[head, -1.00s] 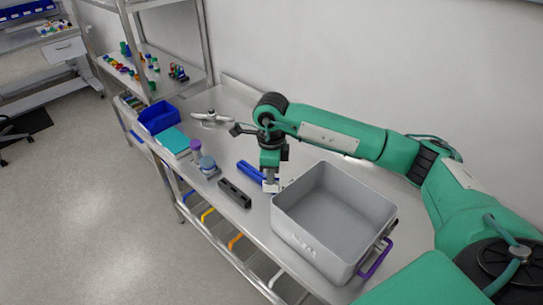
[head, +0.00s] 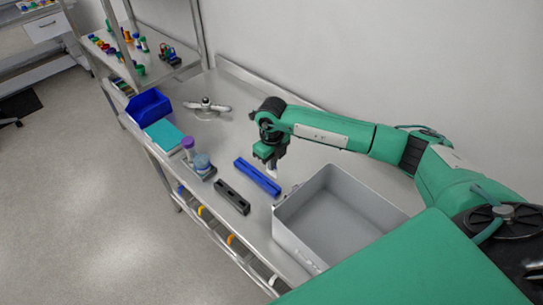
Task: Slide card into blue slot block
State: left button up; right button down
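The blue slot block (head: 257,178) is a long blue bar lying on the steel table, left of the grey bin. A similar black slotted block (head: 232,197) lies in front of it. My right gripper (head: 272,174) points down just behind the blue block's right part, near the bin's corner. It is small and partly hidden by its wrist; I cannot tell whether it is open or holds a card. A pale piece shows at its tip. I cannot make out a separate card. My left gripper is not in view.
A grey bin (head: 318,182) stands at the right. At the left are a blue bin (head: 149,107), a teal flat box (head: 164,136) and purple-topped and blue-grey items (head: 202,162). A grey metal fixture (head: 206,107) stands behind. Table between fixture and blocks is clear.

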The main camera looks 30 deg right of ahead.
aim_at(272, 173)
notch_tip(272, 173, down, 4)
jog(key=shift+w+f+b, duration=0.1)
jog(key=shift+f+b, duration=0.05)
jog(key=shift+b, duration=0.85)
jog(key=shift+f, duration=0.65)
jog(key=shift+r, duration=0.1)
pick_arm(q)
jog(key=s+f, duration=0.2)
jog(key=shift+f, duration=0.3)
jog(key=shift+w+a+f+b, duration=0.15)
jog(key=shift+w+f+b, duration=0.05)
jog(key=shift+b, duration=0.2)
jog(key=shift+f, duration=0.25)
